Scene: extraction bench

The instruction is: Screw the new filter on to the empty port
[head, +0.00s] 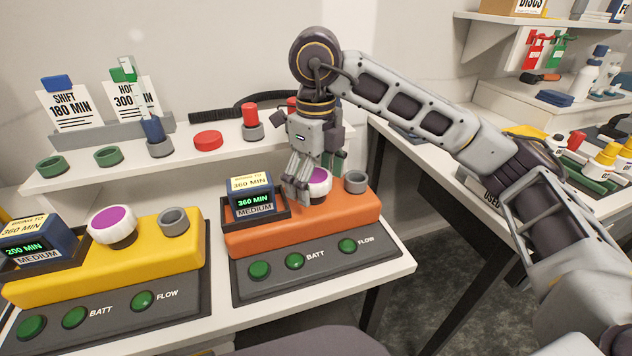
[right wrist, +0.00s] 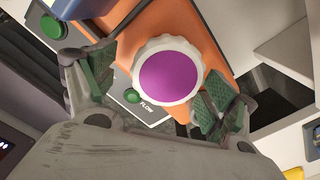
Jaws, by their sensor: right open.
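A white ridged filter with a purple top (head: 320,181) sits on the orange unit (head: 300,228), partly hidden by my right gripper. In the right wrist view the filter (right wrist: 171,76) shows between the open fingers of my right gripper (right wrist: 158,92), with gaps visible at the sides. In the head view my right gripper (head: 303,184) points down at this filter. A grey ring-shaped port (head: 356,182) on the orange unit stands empty, right of the filter. The yellow unit (head: 110,263) has a similar purple-topped filter (head: 113,226) and an empty grey port (head: 173,221). My left gripper is not in view.
A blue display box (head: 254,203) reading 360 MIN stands left of the filter on the orange unit. Behind is a raised shelf (head: 75,179) with green rings, a red cap (head: 208,140) and a red-topped piece (head: 251,120). Green buttons (head: 295,261) line the front panel.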

